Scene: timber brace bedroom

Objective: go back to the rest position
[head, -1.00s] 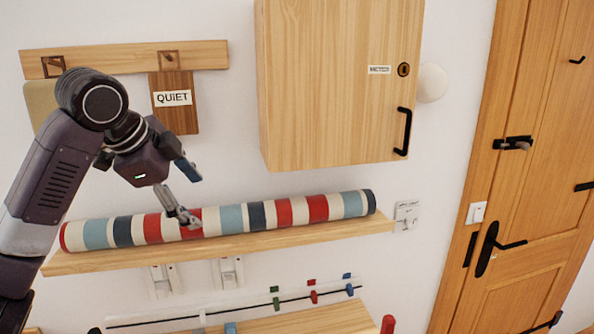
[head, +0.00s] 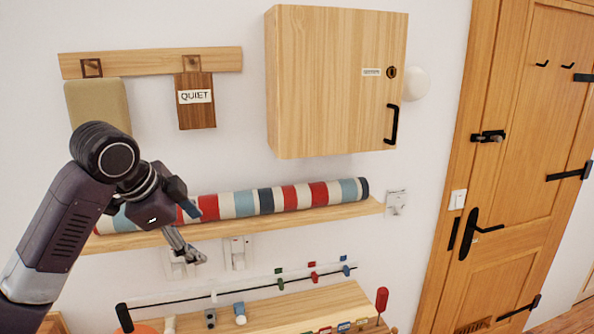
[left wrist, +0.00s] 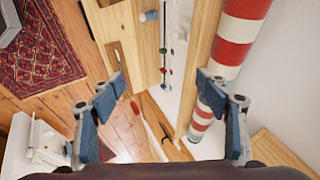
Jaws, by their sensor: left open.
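My left gripper (head: 190,232) is in front of the wall shelf at the left in the head view, its fingers just below the striped roll. In the left wrist view its two blue-padded fingers (left wrist: 172,95) are spread wide with nothing between them. The striped roll (head: 268,200) lies along the wooden shelf (head: 300,219); its left part is partly hidden by my left arm. The roll also shows at the right in the left wrist view (left wrist: 240,30). My right gripper is in neither view.
A wooden cabinet (head: 330,85) hangs above the shelf. A rail with a QUIET sign (head: 196,100) is at upper left. Below, a lower bench (head: 270,312) holds small items under a line with coloured clips. A wooden door (head: 520,150) stands at right. A patterned rug (left wrist: 45,45) lies on the floor.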

